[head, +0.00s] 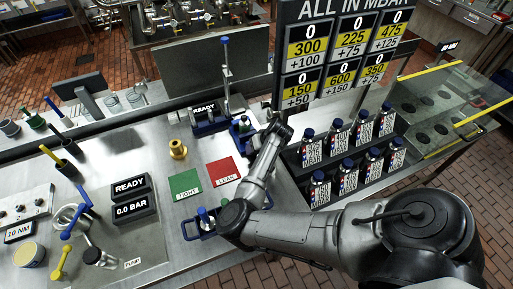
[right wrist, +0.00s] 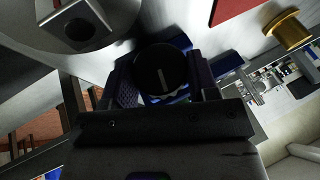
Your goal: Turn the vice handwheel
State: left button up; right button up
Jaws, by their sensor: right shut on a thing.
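The blue vice (head: 238,124) stands at the back of the steel bench, next to a READY display. My right arm reaches over the bench to it, and my right gripper (head: 250,133) is small and partly hidden behind its wrist. In the right wrist view, a round black handwheel (right wrist: 160,71) with a pale mark sits between the two fingers of my right gripper (right wrist: 163,82). The fingers are shut on its sides. Blue vice parts show behind and beside the handwheel. My left gripper is in neither view.
A brass fitting (head: 177,151) stands left of the vice. A green TIGHT mat (head: 184,185) and red LEAK mat (head: 224,172) lie in front. A blue-handled tray (head: 190,233) is by my forearm. A rack of several bottles (head: 337,141) stands right.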

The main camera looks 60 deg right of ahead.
jog(key=p, duration=0.1)
jog(key=t+y+p, duration=0.1)
jog(key=shift+s+d+r+m+y+p, duration=0.1)
jog(key=shift+s+m+y+p, duration=0.1)
jog(key=shift+m+y+p, duration=0.1)
jog(key=shift+t+y+p, duration=0.6)
jog(key=shift+t, duration=0.2)
jog(key=shift+d+f+m+t+y+p, duration=0.1)
jog(key=shift+f+m+t+y+p, duration=0.25)
jog(key=shift+t+y, duration=0.2)
jog(key=shift+f+m+t+y, duration=0.15)
jog(key=shift+m+t+y, duration=0.2)
jog(key=shift+t+y, duration=0.9)
jog(key=o, duration=0.9)
jog(key=shift+o, duration=0.2)
jog(key=shift+f, duration=0.1)
